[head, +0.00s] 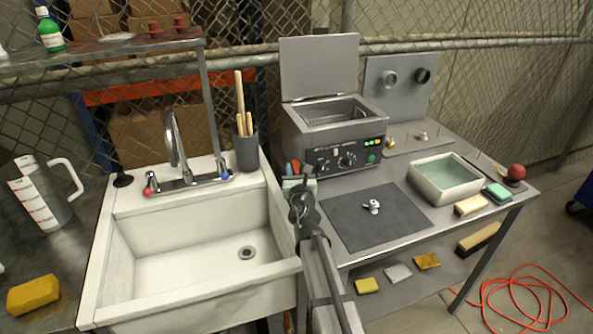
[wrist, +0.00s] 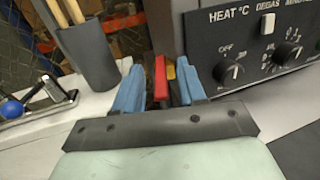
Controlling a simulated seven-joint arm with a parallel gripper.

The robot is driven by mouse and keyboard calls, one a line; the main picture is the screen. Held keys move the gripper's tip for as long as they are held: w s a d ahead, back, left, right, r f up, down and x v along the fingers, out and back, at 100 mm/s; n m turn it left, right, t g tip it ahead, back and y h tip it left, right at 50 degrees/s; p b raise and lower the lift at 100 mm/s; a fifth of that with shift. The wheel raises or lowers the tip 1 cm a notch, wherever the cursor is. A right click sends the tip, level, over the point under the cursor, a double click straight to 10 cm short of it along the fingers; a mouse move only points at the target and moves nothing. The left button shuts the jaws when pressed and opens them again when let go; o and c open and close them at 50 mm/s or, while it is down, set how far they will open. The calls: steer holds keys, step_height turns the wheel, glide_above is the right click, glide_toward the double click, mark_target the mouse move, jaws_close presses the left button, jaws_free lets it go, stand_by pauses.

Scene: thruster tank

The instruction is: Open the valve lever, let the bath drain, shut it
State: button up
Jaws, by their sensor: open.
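The bath (head: 333,113) is the open metal tank in the top of the heated cleaner, its lid raised. The cleaner's front panel with knobs (wrist: 232,72) fills the right of the wrist view. A red lever (wrist: 160,80) stands upright beside the cleaner's left side, with a small yellow part (wrist: 171,72) behind it. My gripper (wrist: 157,72) is open, its two blue fingers on either side of the red lever; I cannot tell whether they touch it. In the head view my gripper (head: 298,169) is at the cleaner's left front corner, and the arm hides the space below.
A white sink (head: 190,265) with a faucet (head: 175,145) lies to the left. A dark cup of wooden sticks (head: 246,150) stands close left of my gripper. A dark mat (head: 345,230) with a small metal part (head: 371,207) and a basin (head: 420,186) are to the right.

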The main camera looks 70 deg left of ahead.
steer(key=v, duration=1.3)
steer(key=shift+d, duration=0.4)
